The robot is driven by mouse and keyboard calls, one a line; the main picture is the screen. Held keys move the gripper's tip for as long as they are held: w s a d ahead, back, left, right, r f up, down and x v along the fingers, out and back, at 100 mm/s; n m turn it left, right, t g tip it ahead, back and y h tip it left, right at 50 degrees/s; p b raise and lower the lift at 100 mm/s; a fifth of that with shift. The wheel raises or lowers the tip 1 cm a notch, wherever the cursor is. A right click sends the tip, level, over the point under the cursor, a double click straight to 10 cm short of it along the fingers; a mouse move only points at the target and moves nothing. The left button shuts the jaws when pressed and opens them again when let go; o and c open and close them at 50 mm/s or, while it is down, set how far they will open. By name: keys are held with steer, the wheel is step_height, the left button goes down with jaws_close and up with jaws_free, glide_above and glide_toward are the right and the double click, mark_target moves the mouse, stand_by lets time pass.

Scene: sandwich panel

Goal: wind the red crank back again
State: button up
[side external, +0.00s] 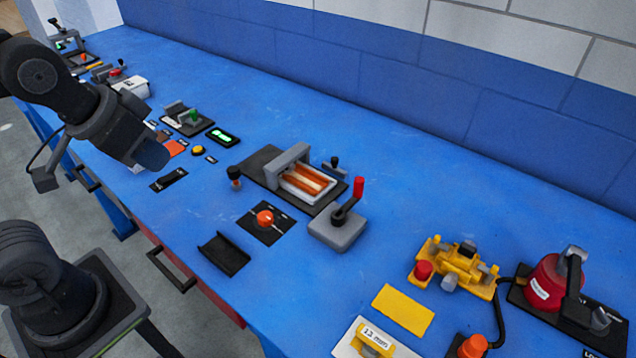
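The red crank (358,188) stands in the middle of the blue bench. Its upright red handle rises from a dark arm on top of a grey block (338,230). The handle is at the upper right of the block. Beside the block is a black-based fixture with a grey bridge (288,165) over a light tray (307,183) holding orange-brown strips. My gripper (152,156) is at the left, above the bench's front part, well apart from the crank. Its fingers cannot be made out, so whether it is open or shut is unclear.
An orange-red knob (265,217) on a black plate and a black open holder (223,253) lie left of the crank. A yellow device (455,266) and a red machine (548,285) stand to the right. A blue-and-white wall (450,80) runs behind.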

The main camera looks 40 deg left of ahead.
steer(key=o, duration=0.6)
steer(key=w+d+r+g, duration=0.1)
steer(key=w+r, duration=0.3)
steer(key=w, duration=0.6)
steer(key=shift+w+d+r+m+g, duration=0.2)
steer(key=shift+w+d+m+g, duration=0.15)
steer(key=shift+d, duration=0.25)
steer(key=shift+m+g, duration=0.45)
steer(key=shift+g, duration=0.2)
steer(key=w+d, duration=0.1)
steer(key=w, duration=0.2)
steer(key=w+d, duration=0.1)
steer(key=w, duration=0.2)
steer(key=w+d, duration=0.1)
steer(key=w, duration=0.2)
steer(key=shift+w+f, duration=0.3)
steer(key=shift+f, duration=0.05)
steer(key=m+g, duration=0.1)
steer(key=g, duration=0.2)
glide_above(359, 180)
step_height(359, 180, down, 15)
step_height(359, 180, down, 13)
steer(key=shift+f, duration=0.15)
jaws_close()
